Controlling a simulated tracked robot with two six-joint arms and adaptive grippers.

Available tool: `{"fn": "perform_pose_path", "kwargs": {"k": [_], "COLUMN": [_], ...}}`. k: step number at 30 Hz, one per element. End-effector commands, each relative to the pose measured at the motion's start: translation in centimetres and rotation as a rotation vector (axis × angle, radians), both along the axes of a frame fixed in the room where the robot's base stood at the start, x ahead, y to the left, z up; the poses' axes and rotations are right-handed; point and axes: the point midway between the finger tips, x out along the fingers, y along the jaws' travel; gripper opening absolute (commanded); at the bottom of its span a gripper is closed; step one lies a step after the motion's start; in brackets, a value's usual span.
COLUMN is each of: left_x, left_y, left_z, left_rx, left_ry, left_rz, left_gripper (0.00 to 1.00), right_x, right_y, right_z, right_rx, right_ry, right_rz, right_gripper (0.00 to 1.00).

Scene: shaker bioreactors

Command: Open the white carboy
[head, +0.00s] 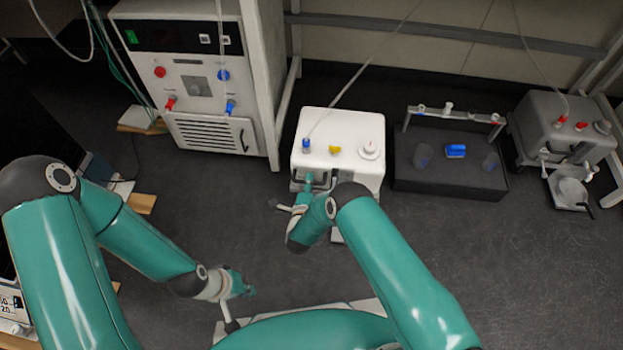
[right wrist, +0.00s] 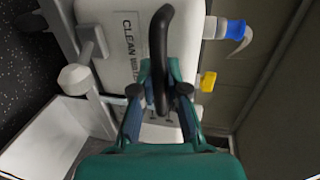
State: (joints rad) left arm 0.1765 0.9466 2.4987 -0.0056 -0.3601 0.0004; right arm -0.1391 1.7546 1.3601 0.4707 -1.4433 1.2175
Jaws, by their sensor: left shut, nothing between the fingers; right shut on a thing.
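The white carboy (head: 352,122) stands on the floor in the middle of the head view. On its top are a blue cap (head: 306,146) with a tube, a yellow cap (head: 334,150) and a white cap (head: 370,149). In the right wrist view its side (right wrist: 105,62) bears a "CLEAN WATER" label. The blue cap (right wrist: 236,29) and the yellow cap (right wrist: 208,81) show on the right. My right gripper (head: 310,180) is shut on the carboy's black handle (right wrist: 158,35). My left gripper (head: 245,290) is shut and empty, low and left of the carboy.
A dark tray (head: 430,181) with cups and a blue item stands right of the carboy. A grey carboy (head: 545,125) is at the far right. A white machine (head: 200,90) with a frame post stands left. Dark floor in front right is clear.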

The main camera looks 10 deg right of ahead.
Motion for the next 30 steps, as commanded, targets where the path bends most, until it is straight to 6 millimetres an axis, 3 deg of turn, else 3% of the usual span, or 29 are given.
{"fn": "perform_pose_path", "kwargs": {"k": [13, 14, 18, 30], "left_x": [0.0, 0.0, 0.0, -0.01], "left_y": [0.0, 0.0, 0.0, 0.0], "left_z": [0.01, 0.01, 0.02, 0.1], "left_rx": [0.0, 0.0, 0.0, 0.0], "left_ry": [0.0, 0.0, 0.0, 0.0], "left_rz": [0.0, 0.0, 0.0, 0.0], "left_gripper": [0.0, 0.0, 0.0, 0.0], "right_x": [-0.5, -0.5, -0.42, -0.69], "right_y": [-0.3, -0.3, -0.22, 0.11], "right_z": [-0.54, -0.54, -0.43, -0.06], "right_rx": [0.0, 0.0, 0.0, 0.0], "right_ry": [0.012, 0.013, 0.01, 0.004], "right_rz": [-0.011, -0.011, -0.009, -0.004], "right_gripper": [0.0, 0.18, 0.39, 0.39]}}
